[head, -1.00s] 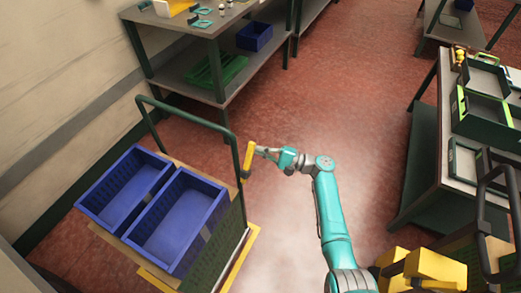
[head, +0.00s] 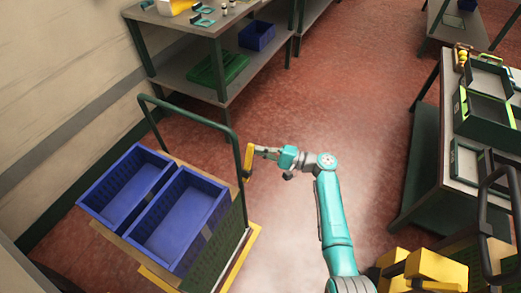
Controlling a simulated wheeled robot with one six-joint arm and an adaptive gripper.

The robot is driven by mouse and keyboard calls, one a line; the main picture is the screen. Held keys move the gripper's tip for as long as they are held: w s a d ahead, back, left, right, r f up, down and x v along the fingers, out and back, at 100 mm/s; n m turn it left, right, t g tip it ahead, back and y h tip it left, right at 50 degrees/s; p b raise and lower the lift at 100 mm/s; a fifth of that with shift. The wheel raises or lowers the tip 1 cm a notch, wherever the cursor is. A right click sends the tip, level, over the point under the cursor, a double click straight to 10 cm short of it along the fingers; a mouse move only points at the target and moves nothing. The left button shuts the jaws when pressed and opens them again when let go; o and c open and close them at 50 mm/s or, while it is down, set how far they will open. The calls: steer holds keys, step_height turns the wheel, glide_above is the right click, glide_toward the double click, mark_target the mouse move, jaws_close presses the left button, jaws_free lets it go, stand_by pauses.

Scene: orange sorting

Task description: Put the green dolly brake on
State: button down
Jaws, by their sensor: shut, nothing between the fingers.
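The green dolly (head: 145,98) has a tall green tube handle and a low deck with yellow edging, and it stands at the left in the head view. A yellow lever (head: 248,165), which looks like its brake, stands nearly upright beside the handle's right post. My gripper (head: 256,151) is shut with nothing held, its tips at the lever's upper part. They look to be touching it or very close; I cannot tell which. The lever's lower end is small and its exact setting is unclear.
Two empty blue crates (head: 213,176) sit on the dolly. A workbench (head: 185,84) with a green bin (head: 218,70) on its shelf stands behind. A table with trays (head: 455,165) is at the right. Open red floor (head: 310,110) lies between.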

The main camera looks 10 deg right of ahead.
mark_target(252, 153)
steer(key=s+n, duration=0.1)
steer(key=n, duration=0.1)
steer(key=s+a+r+n, duration=0.1)
steer(key=shift+s+a+r+n+g+h, duration=0.1)
steer(key=shift+a+r+n+g+h, duration=0.1)
steer(key=shift+a+n+g+h, duration=0.15)
steer(key=s+n, duration=0.1)
steer(key=s+a+n+h, duration=0.1)
steer(key=n, duration=0.1)
steer(key=s+a+n, duration=0.1)
steer(key=shift+r+n, duration=0.15)
steer(key=shift+n, duration=0.1)
steer(key=shift+s+a, duration=0.35)
steer(key=shift+s, duration=0.1)
steer(key=shift+s+a+f, duration=0.1)
steer(key=shift+s+f, duration=0.05)
steer(key=shift+f, duration=0.05)
